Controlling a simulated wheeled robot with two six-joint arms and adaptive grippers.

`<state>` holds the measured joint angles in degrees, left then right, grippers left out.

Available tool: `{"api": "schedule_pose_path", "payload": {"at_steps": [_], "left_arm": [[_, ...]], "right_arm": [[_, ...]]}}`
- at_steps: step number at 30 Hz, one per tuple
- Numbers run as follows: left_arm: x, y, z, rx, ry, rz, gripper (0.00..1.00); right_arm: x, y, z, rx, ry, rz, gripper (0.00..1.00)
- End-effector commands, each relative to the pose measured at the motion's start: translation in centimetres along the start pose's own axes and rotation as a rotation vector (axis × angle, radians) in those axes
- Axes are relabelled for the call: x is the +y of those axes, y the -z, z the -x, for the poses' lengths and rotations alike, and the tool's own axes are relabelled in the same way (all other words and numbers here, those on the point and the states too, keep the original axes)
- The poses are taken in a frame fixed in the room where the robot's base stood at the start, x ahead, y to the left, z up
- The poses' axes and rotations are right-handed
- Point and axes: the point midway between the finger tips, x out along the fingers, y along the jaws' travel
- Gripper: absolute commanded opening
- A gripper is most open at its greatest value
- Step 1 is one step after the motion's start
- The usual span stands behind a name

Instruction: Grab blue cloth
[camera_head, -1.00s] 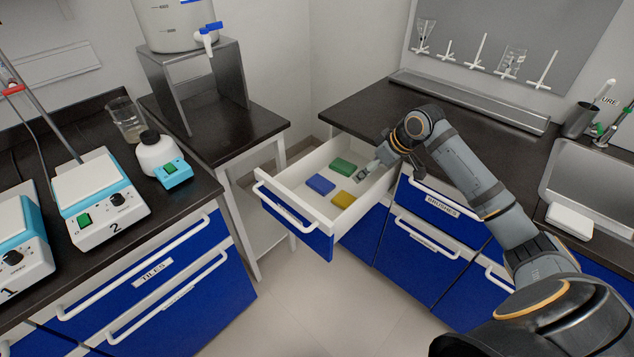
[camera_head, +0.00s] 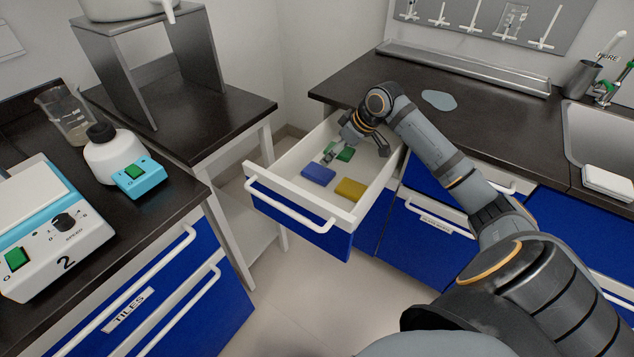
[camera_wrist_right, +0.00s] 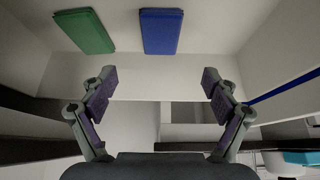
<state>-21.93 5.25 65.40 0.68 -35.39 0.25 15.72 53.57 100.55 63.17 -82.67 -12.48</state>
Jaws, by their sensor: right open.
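The blue cloth (camera_head: 318,174), a folded flat block, lies in the open white drawer (camera_head: 376,198), toward its left front. It also shows at the top of the right wrist view (camera_wrist_right: 162,31). My right gripper (camera_head: 334,154) is over the drawer, just behind the blue cloth. In the right wrist view its two fingers (camera_wrist_right: 157,82) are spread wide with nothing between them, and the blue cloth lies beyond the tips. My left gripper is not in view.
A green cloth (camera_head: 344,152) lies behind the blue one, partly hidden by my gripper. A yellow cloth (camera_head: 350,189) lies to its right. Drawer walls surround them. A bluish puddle (camera_head: 438,100) is on the dark counter. A metal stand (camera_head: 150,70) stands at left.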

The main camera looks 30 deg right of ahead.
Motion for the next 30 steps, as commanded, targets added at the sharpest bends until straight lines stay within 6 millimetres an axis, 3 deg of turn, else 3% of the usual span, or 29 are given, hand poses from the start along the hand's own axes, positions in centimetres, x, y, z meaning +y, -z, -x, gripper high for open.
{"api": "schedule_pose_path", "payload": {"at_steps": [7,15,22,30], "left_arm": [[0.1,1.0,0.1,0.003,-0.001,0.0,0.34],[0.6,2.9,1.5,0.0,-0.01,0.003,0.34],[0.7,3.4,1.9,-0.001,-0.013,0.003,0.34],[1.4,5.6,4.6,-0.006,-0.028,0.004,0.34]], "right_arm": [[-0.1,-0.3,-1.2,0.002,0.002,-0.001,0.88],[-0.1,-0.3,-5.5,0.003,0.003,-0.002,0.88],[-0.1,-0.4,-6.5,0.001,0.002,-0.001,0.88],[-0.1,-0.5,-10.7,0.001,0.002,-0.001,0.88]]}}
